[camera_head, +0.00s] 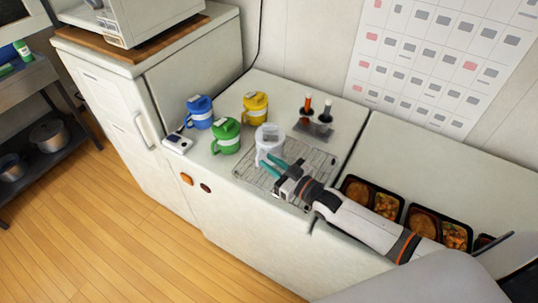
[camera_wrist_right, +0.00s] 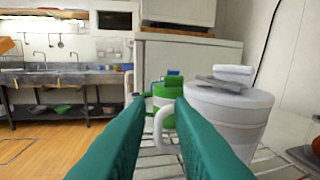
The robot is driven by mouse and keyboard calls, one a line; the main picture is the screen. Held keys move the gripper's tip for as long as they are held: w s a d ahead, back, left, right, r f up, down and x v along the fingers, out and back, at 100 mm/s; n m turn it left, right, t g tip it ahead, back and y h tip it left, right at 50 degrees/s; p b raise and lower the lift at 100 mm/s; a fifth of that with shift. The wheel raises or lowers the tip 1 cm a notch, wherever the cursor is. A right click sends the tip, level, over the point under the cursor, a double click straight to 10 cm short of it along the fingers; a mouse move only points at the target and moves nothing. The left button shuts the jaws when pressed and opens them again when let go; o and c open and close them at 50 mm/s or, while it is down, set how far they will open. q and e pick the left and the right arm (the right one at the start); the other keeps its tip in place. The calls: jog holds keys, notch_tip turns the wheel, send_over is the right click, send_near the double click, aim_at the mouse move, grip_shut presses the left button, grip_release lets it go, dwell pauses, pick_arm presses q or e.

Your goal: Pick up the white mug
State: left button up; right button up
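The white mug (camera_head: 270,140) with its lid stands upright on a wire rack (camera_head: 318,163) on the counter. My right gripper (camera_head: 268,164) is just in front of the mug, its teal fingers pointing at the handle side. In the right wrist view the fingers are apart. The handle of the white mug (camera_wrist_right: 231,112) shows in the gap between them, while its body is to the right, partly behind the right finger. I cannot tell whether a finger touches the handle. My left gripper is not in view.
A green mug (camera_head: 226,137), a blue mug (camera_head: 199,112) and a yellow mug (camera_head: 255,108) stand left of and behind the white mug. A holder with two bottles (camera_head: 318,118) is behind the rack. Food trays (camera_head: 372,197) lie to the right, partly behind my right arm.

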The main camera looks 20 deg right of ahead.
notch_tip(320, 180, down, 4)
jog(key=shift+f+b, duration=0.15)
jog(key=shift+b, duration=1.1)
jog(key=shift+w+f, duration=0.15)
jog(key=shift+w, duration=0.1)
jog(key=shift+w+a+r, duration=0.2)
jog(key=shift+w+a, duration=0.05)
jog(key=b+x, duration=0.3)
jog(key=x, duration=0.3)
jog(key=shift+f, duration=0.1)
jog(key=shift+w+a+b, duration=0.1)
jog(key=shift+w+b, duration=0.15)
jog(key=shift+b, duration=0.05)
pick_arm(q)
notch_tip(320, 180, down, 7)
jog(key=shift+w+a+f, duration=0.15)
pick_arm(e)
jog(key=shift+c, duration=0.2)
grip_shut()
jog(key=shift+r, duration=0.25)
